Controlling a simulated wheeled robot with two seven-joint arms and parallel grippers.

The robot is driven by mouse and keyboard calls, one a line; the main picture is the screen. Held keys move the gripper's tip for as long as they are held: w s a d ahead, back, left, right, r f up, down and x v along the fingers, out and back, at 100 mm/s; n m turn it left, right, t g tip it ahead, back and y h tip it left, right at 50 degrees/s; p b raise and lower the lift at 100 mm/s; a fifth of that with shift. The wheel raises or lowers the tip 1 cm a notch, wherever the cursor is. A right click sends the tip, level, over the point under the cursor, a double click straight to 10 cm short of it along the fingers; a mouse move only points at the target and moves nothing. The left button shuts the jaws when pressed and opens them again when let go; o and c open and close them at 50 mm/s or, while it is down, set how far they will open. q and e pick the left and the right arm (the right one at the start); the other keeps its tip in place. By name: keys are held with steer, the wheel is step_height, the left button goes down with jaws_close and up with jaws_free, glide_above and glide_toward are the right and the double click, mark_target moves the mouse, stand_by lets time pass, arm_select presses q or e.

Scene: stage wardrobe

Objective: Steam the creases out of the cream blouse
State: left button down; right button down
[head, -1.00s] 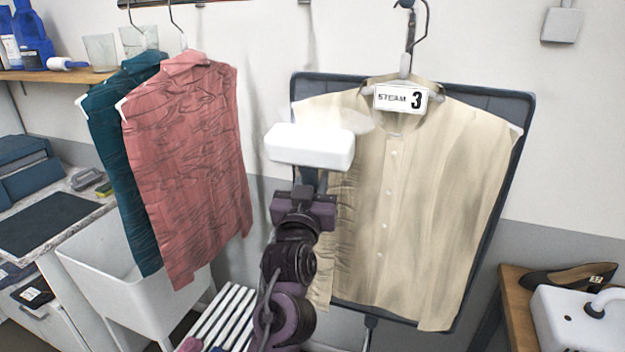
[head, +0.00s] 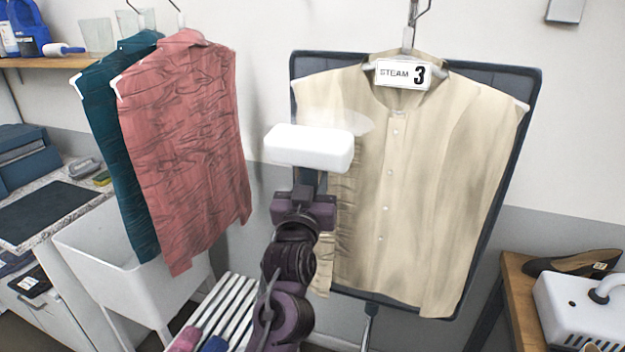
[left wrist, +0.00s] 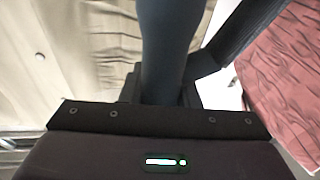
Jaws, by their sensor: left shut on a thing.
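The cream blouse (head: 425,180) hangs upright on a hanger in front of a dark board, with a "STEAM 3" tag at its collar. Creases show down its left side below the steamer head; its middle and right look mostly smooth, with soft shading. The white steamer head (head: 310,147) is in front of the blouse's left edge, with faint steam beside it. My left gripper (head: 308,188) is shut on the steamer's handle below the head. In the left wrist view the dark handle (left wrist: 168,45) rises from the gripper, with creased cream cloth (left wrist: 105,40) behind. My right gripper is not in view.
A creased pink shirt (head: 185,150) and a teal shirt (head: 100,130) hang to the left above a white sink (head: 105,255). A wooden table (head: 520,300) at right holds a dark shoe (head: 575,263) and a white device (head: 580,315).

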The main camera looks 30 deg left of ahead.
arm_select(q)
steer(key=shift+f+b, duration=0.35)
steer(key=shift+f, duration=0.3)
steer(key=shift+f, duration=0.1)
steer(key=shift+f, duration=0.2)
steer(key=shift+f+b, duration=1.15)
steer(key=shift+f, duration=0.2)
steer(key=shift+f+b, duration=1.9)
steer(key=shift+f, duration=0.95)
steer(key=shift+f+b, duration=0.35)
steer(key=shift+f, duration=0.2)
steer(key=shift+f, duration=0.1)
step_height(320, 180, down, 10)
steer(key=b, duration=0.6)
